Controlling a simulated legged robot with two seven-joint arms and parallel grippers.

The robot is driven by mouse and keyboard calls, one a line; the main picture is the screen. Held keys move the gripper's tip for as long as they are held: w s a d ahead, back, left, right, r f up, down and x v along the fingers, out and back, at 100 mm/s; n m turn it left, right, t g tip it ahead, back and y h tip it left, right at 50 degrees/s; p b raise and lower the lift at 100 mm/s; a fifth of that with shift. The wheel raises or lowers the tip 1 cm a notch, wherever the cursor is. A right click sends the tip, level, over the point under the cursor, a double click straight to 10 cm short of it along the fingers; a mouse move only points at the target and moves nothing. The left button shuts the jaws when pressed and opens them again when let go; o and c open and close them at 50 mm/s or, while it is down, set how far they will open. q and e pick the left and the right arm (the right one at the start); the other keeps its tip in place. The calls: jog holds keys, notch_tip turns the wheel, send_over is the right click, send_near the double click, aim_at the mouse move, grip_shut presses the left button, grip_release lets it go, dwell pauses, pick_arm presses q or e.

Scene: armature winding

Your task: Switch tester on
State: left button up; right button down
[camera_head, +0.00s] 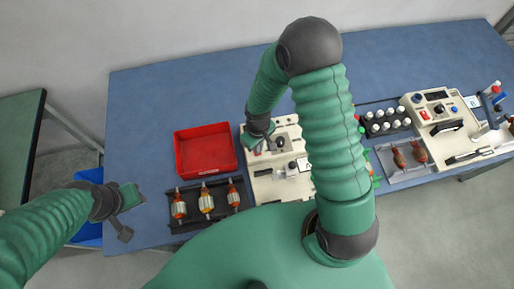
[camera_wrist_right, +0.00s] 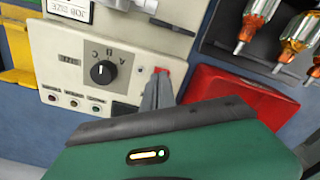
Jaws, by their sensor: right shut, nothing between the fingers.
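The tester (camera_head: 270,185) is a cream box at the middle of the table in the head view, partly hidden by my right arm. Its panel (camera_wrist_right: 75,45) shows in the right wrist view with a black knob (camera_wrist_right: 102,73), letters, several small buttons and a red switch (camera_wrist_right: 161,70). My right gripper (camera_head: 262,141) is over the panel's far left part. In the wrist view its fingers (camera_wrist_right: 159,82) are shut and empty, with their tips at the red switch; I cannot tell whether they touch it. My left gripper (camera_head: 130,212) is left of the table's items, away from the tester.
A red tray (camera_head: 205,170) stands left of the tester, also seen in the wrist view (camera_wrist_right: 225,85). A black rack (camera_head: 185,222) with copper-wound armatures (camera_head: 206,201) lies before it. Another cream machine (camera_head: 430,105) and white-capped bottles (camera_head: 386,121) are at right. The table's far left is clear.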

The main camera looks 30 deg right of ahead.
jog(key=shift+a+f, duration=0.2)
jog(key=shift+a, duration=0.05)
jog(key=shift+d+f+b, duration=0.2)
jog(key=shift+f+b, duration=0.2)
jog(key=shift+b, duration=0.05)
notch_tip(320, 180, up, 2)
jog(key=shift+a+r+p, duration=0.1)
jog(key=shift+p, duration=0.85)
notch_tip(320, 180, up, 5)
jog(key=p, duration=0.4)
